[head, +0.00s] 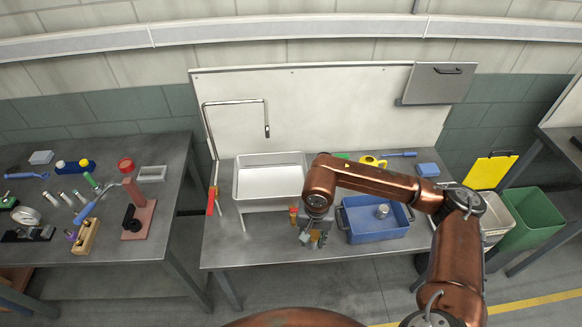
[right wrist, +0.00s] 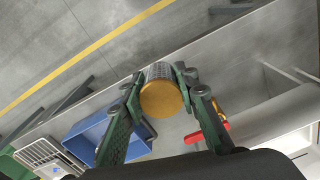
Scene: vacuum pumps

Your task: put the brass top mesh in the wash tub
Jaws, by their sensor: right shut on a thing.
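The brass top mesh (right wrist: 161,98) is a short cylinder with a gold-coloured round end and a grey mesh-like side. My right gripper (right wrist: 160,84) is shut on it, with one finger on each side. In the head view my right gripper (head: 314,238) hangs at the bench's front edge, left of the blue tub; the piece is small and partly hidden there. The blue tub (head: 372,235), which looks like the wash tub, stands on the bench and has a metallic cylinder (head: 383,211) inside. It also shows in the right wrist view (right wrist: 88,128). My left gripper is not in view.
A white sink basin (head: 270,199) with a tall tap (head: 266,131) lies left of the tub. A small red-handled fitting (head: 293,208) is between them. A yellow object (head: 371,161) and blue block (head: 427,169) stand behind. A green bin (head: 533,222) is at right.

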